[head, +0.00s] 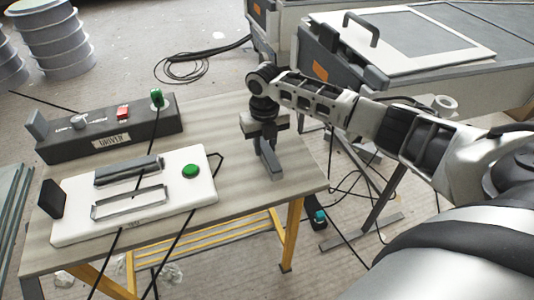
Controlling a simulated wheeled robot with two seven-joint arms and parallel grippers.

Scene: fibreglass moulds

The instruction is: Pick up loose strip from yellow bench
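The yellow-legged bench (236,178) has a pale wood top and stands at the left of the head view. On it lies a white panel (75,226) with a green button. A grey strip-like piece (128,170) lies along the panel's upper part, and a thin metal frame-like piece (130,214) lies below it. I cannot tell which is the loose strip. My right gripper (270,170) points down over the bench's right part, well right of the panel. Its fingers overlap in this view, so their opening is unclear. My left gripper is out of view.
A dark driver box (110,130) with a red switch and green plug stands at the bench's back left. Cables hang over the bench's front. Grey machines (400,60) stand at the upper right. Grey drums (50,35) stand at the upper left. The bench's right part is clear.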

